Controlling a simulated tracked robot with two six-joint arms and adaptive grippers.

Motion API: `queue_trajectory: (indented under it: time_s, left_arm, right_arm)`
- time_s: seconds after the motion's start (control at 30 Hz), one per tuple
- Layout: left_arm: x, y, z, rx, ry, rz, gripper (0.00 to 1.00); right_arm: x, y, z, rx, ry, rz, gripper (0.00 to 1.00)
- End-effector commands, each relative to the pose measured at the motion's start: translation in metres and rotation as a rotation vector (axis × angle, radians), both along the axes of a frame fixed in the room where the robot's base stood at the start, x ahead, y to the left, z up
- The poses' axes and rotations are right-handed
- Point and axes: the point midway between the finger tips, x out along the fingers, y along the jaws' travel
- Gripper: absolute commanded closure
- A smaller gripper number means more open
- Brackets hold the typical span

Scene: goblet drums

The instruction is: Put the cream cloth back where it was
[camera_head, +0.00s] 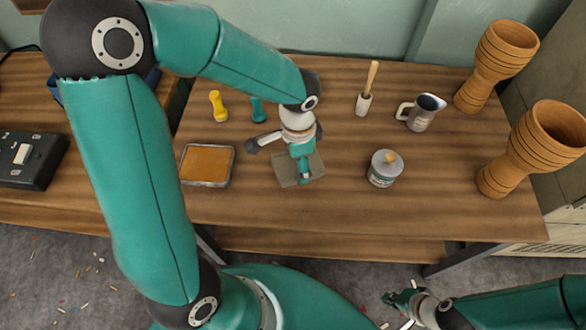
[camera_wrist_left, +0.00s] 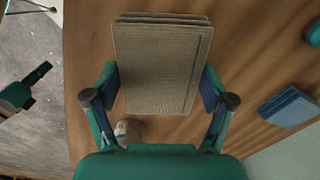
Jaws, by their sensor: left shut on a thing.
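The cream cloth (camera_wrist_left: 160,65) looks like a folded, beige-grey woven stack in the left wrist view. In the head view the cloth (camera_head: 285,172) shows partly under my left gripper (camera_head: 304,168), over the middle of the table. My left gripper's fingers (camera_wrist_left: 160,92) lie along both sides of the cloth, shut on it. I cannot tell whether the cloth touches the table. My right gripper (camera_head: 398,304) is low in front of the table, away from the cloth, its finger gap unclear.
An orange-filled tray (camera_head: 207,165) lies just left of the cloth. Yellow (camera_head: 218,105) and teal (camera_head: 258,110) pieces stand behind. Bare table lies in front.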

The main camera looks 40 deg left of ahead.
Motion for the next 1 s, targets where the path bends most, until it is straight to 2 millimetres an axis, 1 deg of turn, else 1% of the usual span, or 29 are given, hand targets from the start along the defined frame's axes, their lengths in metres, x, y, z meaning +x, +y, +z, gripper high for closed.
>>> queue_trajectory:
  time_s: [0.17, 0.3, 0.4, 0.67, 0.77, 0.8, 0.9, 1.0]
  left_arm:
    - [-0.001, 0.000, -0.012, -0.001, 0.002, 0.000, 0.50]
    - [-0.001, 0.001, -0.034, -0.001, 0.004, 0.002, 0.50]
    - [-0.001, 0.000, -0.044, 0.000, 0.003, 0.001, 0.50]
    - [-0.001, 0.001, -0.045, -0.001, 0.001, 0.002, 0.50]
    - [-0.001, 0.001, -0.048, -0.001, 0.001, 0.002, 0.50]
    - [-0.001, 0.001, -0.048, -0.001, 0.001, 0.002, 0.14]
    - [-0.001, 0.001, -0.047, -0.001, 0.001, 0.002, 0.00]
    - [-0.001, 0.001, -0.047, -0.001, 0.001, 0.002, 0.00]
  right_arm:
    - [0.000, 0.000, -0.003, 0.000, 0.000, 0.000, 1.00]
    - [0.000, 0.000, -0.009, 0.000, 0.000, 0.000, 1.00]
    - [0.000, 0.000, -0.011, 0.000, 0.000, 0.000, 1.00]
    - [0.000, 0.000, -0.010, 0.000, 0.000, 0.000, 1.00]
    - [0.000, 0.000, -0.014, 0.000, 0.000, 0.000, 1.00]
    - [0.000, 0.000, -0.013, 0.000, 0.000, 0.000, 1.00]
    - [0.000, 0.000, -0.012, 0.000, 0.000, 0.000, 1.00]
    - [0.000, 0.000, -0.012, 0.000, 0.000, 0.000, 1.00]
